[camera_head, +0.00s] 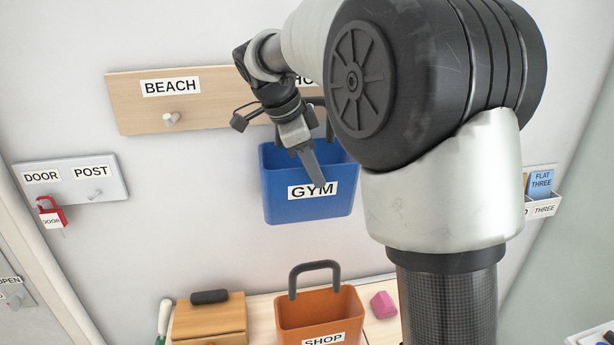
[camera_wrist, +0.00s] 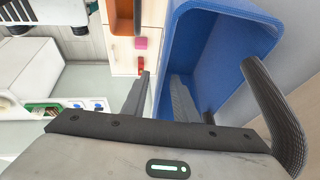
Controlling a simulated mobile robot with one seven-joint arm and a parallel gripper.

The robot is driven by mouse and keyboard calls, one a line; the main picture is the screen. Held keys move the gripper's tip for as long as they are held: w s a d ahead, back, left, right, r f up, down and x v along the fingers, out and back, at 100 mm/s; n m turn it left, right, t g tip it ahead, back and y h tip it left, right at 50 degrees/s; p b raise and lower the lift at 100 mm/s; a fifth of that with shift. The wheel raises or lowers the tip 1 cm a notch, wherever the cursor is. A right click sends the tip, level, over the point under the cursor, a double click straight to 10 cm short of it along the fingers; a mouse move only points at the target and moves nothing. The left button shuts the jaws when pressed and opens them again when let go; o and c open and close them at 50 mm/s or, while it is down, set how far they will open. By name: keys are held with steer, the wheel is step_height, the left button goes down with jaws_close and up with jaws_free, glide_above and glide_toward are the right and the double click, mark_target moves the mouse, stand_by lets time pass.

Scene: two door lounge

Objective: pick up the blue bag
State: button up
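The blue bag (camera_head: 280,205), labelled GYM, is at the wall below a wooden hook board (camera_head: 140,112). My arm hides part of its top right and part of the board. In the wrist view the bag's blue wall (camera_wrist: 225,55) and dark handle (camera_wrist: 272,105) fill the right side. My gripper (camera_head: 315,180) points down at the bag's front rim. In the wrist view my gripper (camera_wrist: 162,85) is open, with one finger outside the bag and one inside, the front wall between them. A gap shows beside the outer finger. The handle stands beside the gripper, not between the fingers.
An orange SHOP bag (camera_head: 300,308), a wooden box (camera_head: 209,318) and a pink block (camera_head: 383,304) stand on a surface below. A DOOR/POST board (camera_head: 70,190) with a red tagged item (camera_head: 51,214) is at left. A labelled rack (camera_head: 541,205) is at right.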

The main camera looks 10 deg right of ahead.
jaws_close()
stand_by(1.4)
